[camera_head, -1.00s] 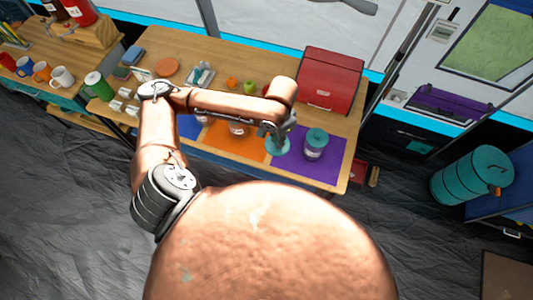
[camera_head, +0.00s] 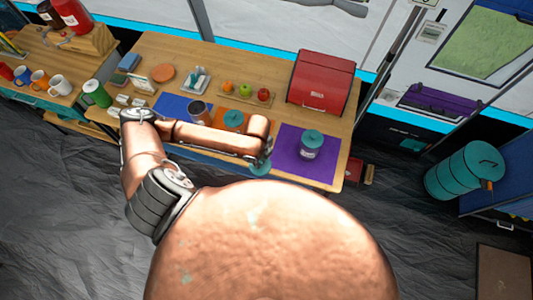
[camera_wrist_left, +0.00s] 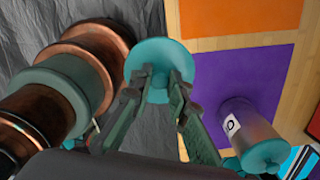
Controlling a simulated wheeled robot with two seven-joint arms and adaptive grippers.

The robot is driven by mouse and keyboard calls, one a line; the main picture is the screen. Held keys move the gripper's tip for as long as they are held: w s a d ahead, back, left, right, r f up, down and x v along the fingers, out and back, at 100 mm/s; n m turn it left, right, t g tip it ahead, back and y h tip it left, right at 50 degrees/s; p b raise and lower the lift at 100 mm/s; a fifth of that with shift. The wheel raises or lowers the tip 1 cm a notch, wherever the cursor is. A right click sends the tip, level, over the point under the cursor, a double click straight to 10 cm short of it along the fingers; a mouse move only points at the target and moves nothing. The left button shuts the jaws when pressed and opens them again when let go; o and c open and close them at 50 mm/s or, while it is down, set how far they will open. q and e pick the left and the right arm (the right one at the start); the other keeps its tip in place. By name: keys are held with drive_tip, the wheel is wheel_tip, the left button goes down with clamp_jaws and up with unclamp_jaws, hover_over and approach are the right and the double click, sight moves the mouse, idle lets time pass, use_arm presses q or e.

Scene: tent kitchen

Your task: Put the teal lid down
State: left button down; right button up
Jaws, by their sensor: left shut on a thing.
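My left gripper (camera_head: 266,158) is shut on the knob of a round teal lid (camera_head: 260,169) near the table's front edge, left of the purple mat (camera_head: 292,165). In the left wrist view the lid (camera_wrist_left: 160,53) is at the fingertips (camera_wrist_left: 160,82), overlapping the floor and the mat's edge; its height is unclear. A jar (camera_head: 309,152) with its own teal lid stands upright on the purple mat and shows at lower right in the wrist view (camera_wrist_left: 246,122). A jar with a teal lid (camera_head: 233,118) is on the orange mat, partly hidden by my arm. My right gripper is out of view.
A jar without a visible lid (camera_head: 198,108) stands by the blue mat (camera_head: 170,103). A fruit tray (camera_head: 248,97) and a red bread box (camera_head: 321,82) stand behind the mats. The purple mat is bare around its jar.

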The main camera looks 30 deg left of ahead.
use_arm(q)
drive_tip(key=w, duration=0.1)
drive_tip(key=w+f, duration=0.1)
drive_tip(key=w, duration=0.1)
drive_tip(key=w+a+f, duration=0.1)
drive_tip(key=shift+w, duration=0.15)
drive_tip(key=w+f, duration=0.2)
drive_tip(key=f, duration=0.1)
drive_tip(key=w+a+f, duration=0.1)
drive_tip(key=f, duration=0.1)
drive_tip(key=shift+w, duration=0.4)
drive_tip(key=shift+w+f, duration=0.25)
drive_tip(key=shift+w+a+f+b, duration=0.1)
drive_tip(key=shift+f+b, duration=0.3)
drive_tip(key=shift+f, duration=1.25)
use_arm(e)
drive_tip(key=shift+w+d+f, duration=0.3)
drive_tip(key=shift+d, duration=0.1)
use_arm(q)
drive_tip(key=shift+f, duration=0.1)
drive_tip(key=c, duration=1.9)
unclamp_jaws()
drive_tip(key=shift+c, duration=0.2)
drive_tip(key=shift+o, duration=0.5)
use_arm(e)
drive_tip(key=shift+a, duration=0.4)
